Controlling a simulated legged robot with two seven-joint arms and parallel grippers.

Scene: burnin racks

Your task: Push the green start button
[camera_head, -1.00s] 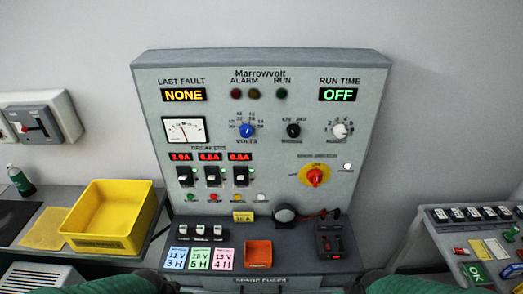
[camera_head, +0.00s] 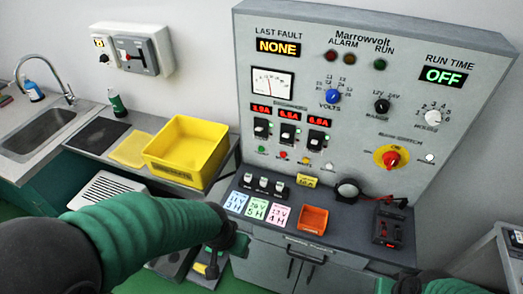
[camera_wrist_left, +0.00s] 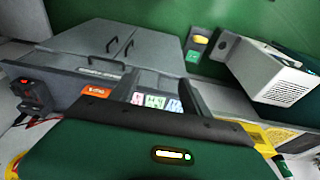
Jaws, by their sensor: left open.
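The green button (camera_head: 261,150) is a small round button low on the left of the grey Marrowvolt panel (camera_head: 455,60), under the first breaker. Red, amber and white buttons sit to its right in the same row. My left arm reaches in from the left in the head view. Its gripper (camera_head: 236,246) is open, below the panel's front ledge and apart from the green button; its fingertips are hard to make out. The left wrist view looks over the ledge and cabinet doors (camera_wrist_left: 90,42), and the green button cannot be made out there. My right gripper is out of view.
Several switches (camera_head: 264,185), coloured cards (camera_head: 257,209), an orange tray (camera_head: 327,221) and a round black-rimmed device (camera_head: 347,190) occupy the ledge. A yellow bin (camera_head: 185,150) stands left of the panel. A sink (camera_head: 38,130) is at the far left.

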